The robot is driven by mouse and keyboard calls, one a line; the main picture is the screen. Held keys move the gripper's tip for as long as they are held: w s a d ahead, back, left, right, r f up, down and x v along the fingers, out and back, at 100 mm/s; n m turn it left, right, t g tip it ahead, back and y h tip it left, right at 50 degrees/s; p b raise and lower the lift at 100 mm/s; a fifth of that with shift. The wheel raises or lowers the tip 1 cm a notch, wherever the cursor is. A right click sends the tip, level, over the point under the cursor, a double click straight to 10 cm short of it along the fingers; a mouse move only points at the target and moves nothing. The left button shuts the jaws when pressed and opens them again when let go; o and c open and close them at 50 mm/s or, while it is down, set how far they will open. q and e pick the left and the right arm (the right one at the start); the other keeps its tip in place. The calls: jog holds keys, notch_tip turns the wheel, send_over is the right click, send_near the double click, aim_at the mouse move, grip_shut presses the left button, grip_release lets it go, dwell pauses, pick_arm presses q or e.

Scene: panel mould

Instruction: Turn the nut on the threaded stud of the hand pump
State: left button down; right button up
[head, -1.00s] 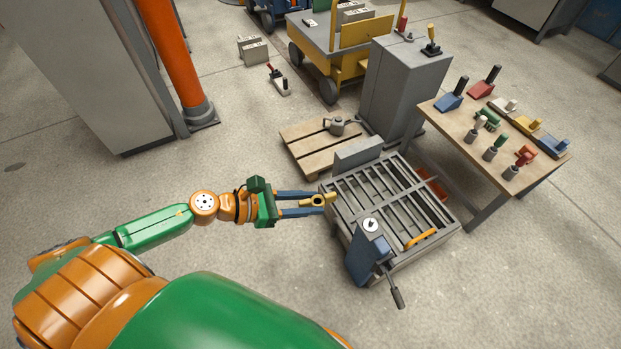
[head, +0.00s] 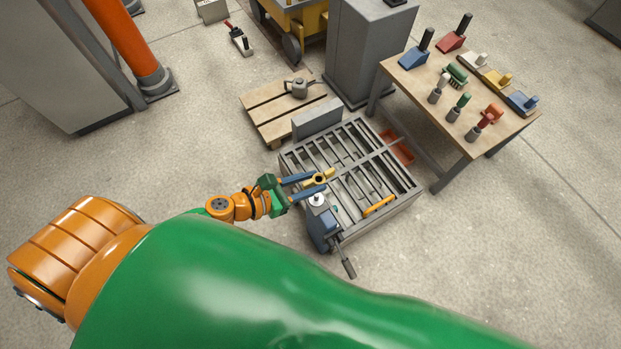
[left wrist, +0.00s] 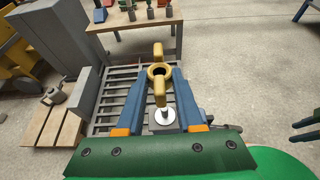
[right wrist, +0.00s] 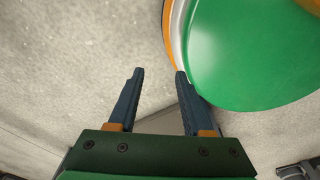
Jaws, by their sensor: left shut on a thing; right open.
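The nut (head: 318,179) is a yellow ring with two lugs. My left gripper (head: 321,180) is shut on it and holds it above the grated frame, close to the hand pump. The nut (left wrist: 159,91) also shows between the fingers in the left wrist view. The hand pump (head: 322,226) is a blue-grey block with a dark lever at the frame's front left corner. On its top is a pale round disc (left wrist: 165,116) at the stud; the thread is too small to make out. The nut looks apart from it. My right gripper (right wrist: 159,72) is open and empty.
The grated frame (head: 413,188) carries an orange-yellow handle (head: 379,206). A workbench (head: 410,81) with several coloured tools stands at the right, beside a grey cabinet (head: 361,55). A wooden pallet (head: 262,104) bearing a grey can (head: 298,88) lies behind the frame. The floor in front is clear.

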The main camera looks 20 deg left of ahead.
pick_arm(q)
jog(key=shift+s, duration=0.1)
jog(key=shift+f, duration=0.3)
notch_tip(320, 180, down, 5)
jog(key=b, duration=0.5)
jog(key=shift+a+f, duration=0.1)
jog(key=shift+f, duration=0.1)
jog(key=shift+f+b, duration=0.15)
jog(key=shift+b, duration=0.2)
pick_arm(e)
jog(key=w+d+f, duration=0.3)
jog(key=f, duration=0.2)
jog(key=shift+d+t+h, duration=0.2)
jog(key=shift+t+h, duration=0.1)
jog(key=shift+t, duration=0.1)
jog(key=shift+a+f, duration=0.15)
jog(key=shift+a, duration=0.25)
pick_arm(q)
jog(key=shift+f, duration=0.1)
pick_arm(e)
jog(key=shift+f, duration=0.15)
pick_arm(q)
jog(key=shift+f+b, duration=0.35)
jog(key=shift+b, duration=0.1)
pick_arm(e)
jog(key=shift+d+f, duration=0.1)
jog(key=shift+f, duration=0.25)
